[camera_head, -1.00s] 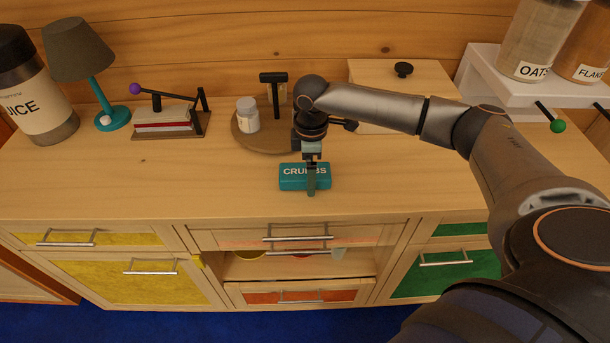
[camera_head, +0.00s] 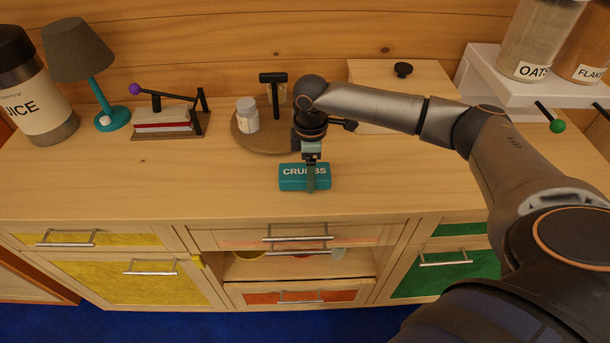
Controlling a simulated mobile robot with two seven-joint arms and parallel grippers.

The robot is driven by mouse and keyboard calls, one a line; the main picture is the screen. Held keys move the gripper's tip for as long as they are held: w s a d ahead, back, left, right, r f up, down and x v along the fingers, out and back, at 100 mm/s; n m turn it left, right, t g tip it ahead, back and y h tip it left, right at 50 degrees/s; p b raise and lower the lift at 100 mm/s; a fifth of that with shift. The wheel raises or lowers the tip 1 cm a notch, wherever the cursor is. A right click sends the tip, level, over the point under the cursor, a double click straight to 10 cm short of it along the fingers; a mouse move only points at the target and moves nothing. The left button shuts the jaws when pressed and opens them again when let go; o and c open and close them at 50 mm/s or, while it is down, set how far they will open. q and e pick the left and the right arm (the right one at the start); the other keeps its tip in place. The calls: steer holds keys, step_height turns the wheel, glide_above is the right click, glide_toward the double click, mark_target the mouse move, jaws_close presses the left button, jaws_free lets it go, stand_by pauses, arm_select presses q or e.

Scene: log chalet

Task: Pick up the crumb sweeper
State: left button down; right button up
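The crumb sweeper (camera_head: 292,178) is a small teal block with white lettering, partly covered, that lies on the wooden counter in the middle of the head view. My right gripper (camera_head: 311,178) points down over it, and one finger crosses the front of the block, right of its middle. The other finger is hidden behind the block or the gripper, so I cannot tell whether the fingers press on it. The block rests on the counter. My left gripper is not in view.
Behind the gripper stands a round wooden tray (camera_head: 244,138) with a white jar (camera_head: 247,115) and a dark T-shaped stand (camera_head: 274,93). A wooden box (camera_head: 366,72) stands behind my forearm. A lamp (camera_head: 82,50) and juice bottle (camera_head: 35,95) are at left. The counter left of the sweeper is clear.

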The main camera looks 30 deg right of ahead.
steer(key=shift+r, duration=0.45)
step_height(320, 180, up, 2)
steer(key=shift+w+r, duration=0.1)
steer(key=shift+r, duration=0.1)
steer(key=s+a+r, duration=0.4)
steer(key=s+r, duration=0.5)
steer(key=s, duration=0.4)
steer(key=shift+s+r, duration=0.3)
steer(key=shift+r, duration=0.05)
steer(key=shift+a, duration=0.1)
